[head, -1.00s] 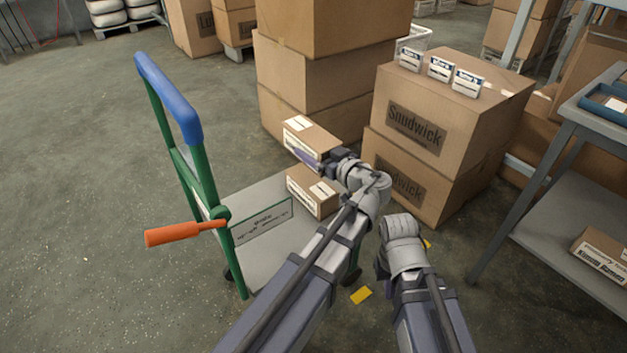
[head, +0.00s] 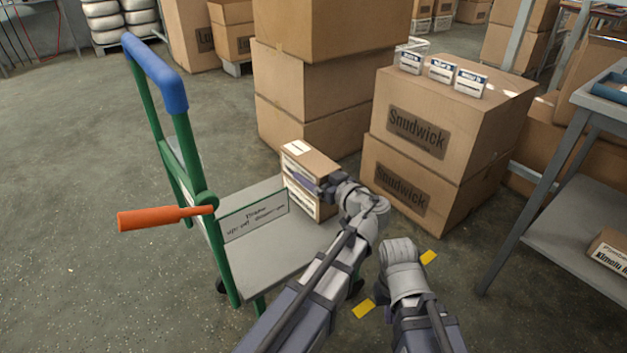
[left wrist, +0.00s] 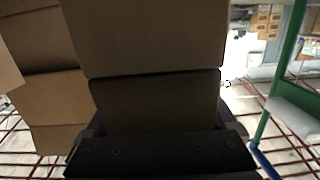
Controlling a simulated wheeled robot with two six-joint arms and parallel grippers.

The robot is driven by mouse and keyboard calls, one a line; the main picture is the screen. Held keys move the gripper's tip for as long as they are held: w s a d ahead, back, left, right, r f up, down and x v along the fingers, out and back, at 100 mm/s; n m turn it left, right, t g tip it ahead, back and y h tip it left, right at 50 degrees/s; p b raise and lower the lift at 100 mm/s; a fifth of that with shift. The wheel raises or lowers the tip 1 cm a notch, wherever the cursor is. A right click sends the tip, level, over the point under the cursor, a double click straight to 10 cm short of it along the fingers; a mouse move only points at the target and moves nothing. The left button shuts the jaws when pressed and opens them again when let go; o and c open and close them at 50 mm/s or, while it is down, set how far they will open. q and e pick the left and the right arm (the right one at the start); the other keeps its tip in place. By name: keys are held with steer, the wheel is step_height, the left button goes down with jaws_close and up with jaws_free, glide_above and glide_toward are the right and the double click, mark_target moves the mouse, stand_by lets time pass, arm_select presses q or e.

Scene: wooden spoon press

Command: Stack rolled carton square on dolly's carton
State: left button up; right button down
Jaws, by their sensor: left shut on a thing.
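The held carton (head: 308,160) is brown with a white label on top and side. My left gripper (head: 325,187) is shut on it, directly above the dolly's carton (head: 312,205). The left wrist view looks upside down: the held carton (left wrist: 155,105) is between the fingers, with the dolly's carton (left wrist: 145,40) against it in the picture. Their side edges look slightly offset; I cannot tell whether they touch. The dolly (head: 250,258) has a grey deck, green frame and blue handle. My right gripper (head: 402,285) is apart from the cartons, its fingers hidden.
Stacked Snudwick cartons (head: 440,130) stand right of the dolly, with a tall carton stack (head: 315,75) behind it. An orange lever (head: 160,218) sticks out left of the dolly. A grey workbench (head: 585,215) stands at right. The deck's near part is clear.

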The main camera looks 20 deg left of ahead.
arm_select(q)
steer(key=shift+r, duration=0.1)
arm_select(e)
steer(key=shift+r, duration=0.1)
arm_select(q)
steer(key=shift+f, duration=0.25)
steer(key=o, duration=1.4)
steer(key=shift+r, duration=0.1)
steer(key=shift+r, duration=0.15)
steer(key=shift+s, duration=0.1)
